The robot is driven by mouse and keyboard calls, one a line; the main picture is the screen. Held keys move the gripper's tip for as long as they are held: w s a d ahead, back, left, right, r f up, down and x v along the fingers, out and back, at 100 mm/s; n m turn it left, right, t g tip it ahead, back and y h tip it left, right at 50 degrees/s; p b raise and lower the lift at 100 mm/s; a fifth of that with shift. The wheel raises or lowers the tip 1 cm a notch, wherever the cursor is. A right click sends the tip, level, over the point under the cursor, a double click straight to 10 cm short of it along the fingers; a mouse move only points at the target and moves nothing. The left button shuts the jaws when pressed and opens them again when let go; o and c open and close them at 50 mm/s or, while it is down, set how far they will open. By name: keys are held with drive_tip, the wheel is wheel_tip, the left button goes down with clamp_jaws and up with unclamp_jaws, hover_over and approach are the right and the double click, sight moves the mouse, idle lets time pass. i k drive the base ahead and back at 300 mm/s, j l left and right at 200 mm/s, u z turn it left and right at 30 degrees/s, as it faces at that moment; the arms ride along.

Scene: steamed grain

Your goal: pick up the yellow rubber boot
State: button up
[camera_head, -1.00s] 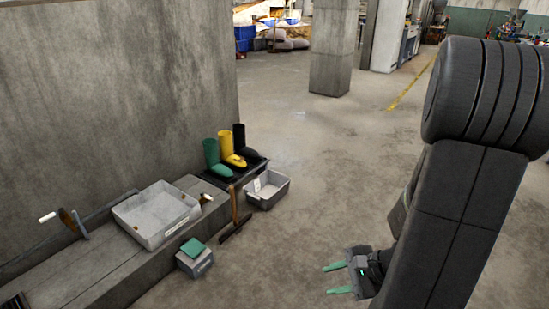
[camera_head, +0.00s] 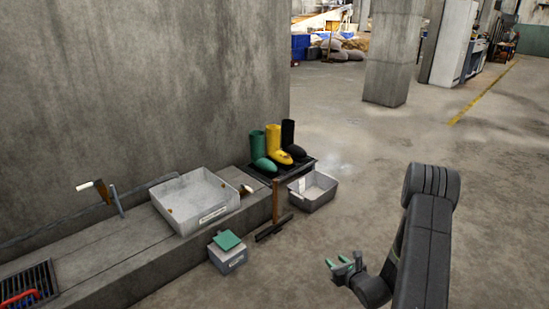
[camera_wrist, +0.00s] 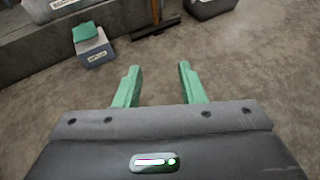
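The yellow rubber boot (camera_head: 275,142) stands upright on a black tray (camera_head: 303,164) by the end of the wall. A green boot (camera_head: 259,144) is on its left and a black boot (camera_head: 288,136) on its right, both close beside it. My gripper (camera_head: 341,260) is open and empty above the floor, in front of and to the right of the boots and well apart from them. In the wrist view its two green fingers (camera_wrist: 158,80) are spread with bare floor between them. The yellow boot is not visible in the wrist view.
A grey bin (camera_head: 320,201) stands on the floor before the boots. A long-handled tool (camera_head: 276,205) leans at the ledge beside a small box with a green top (camera_head: 228,262). A white basin (camera_head: 228,209) sits on the ledge. The floor on the right is clear.

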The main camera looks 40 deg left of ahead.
sight(283, 159)
drive_tip(key=i+j+u, duration=0.15)
drive_tip(key=i+j, duration=0.3)
drive_tip(key=i+j+u, duration=0.15)
drive_tip(key=i+j, duration=0.25)
drive_tip(key=i, duration=0.15)
drive_tip(key=i+j+u, duration=0.15)
drive_tip(key=i+j, duration=0.2)
drive_tip(key=i, duration=0.15)
drive_tip(key=i+j+u, duration=0.15)
drive_tip(key=i, duration=0.4)
drive_tip(key=i+j+u, duration=0.15)
drive_tip(key=i+j, duration=0.15)
drive_tip(key=i, duration=0.25)
drive_tip(key=i+j+u, duration=0.15)
drive_tip(key=i, duration=0.4)
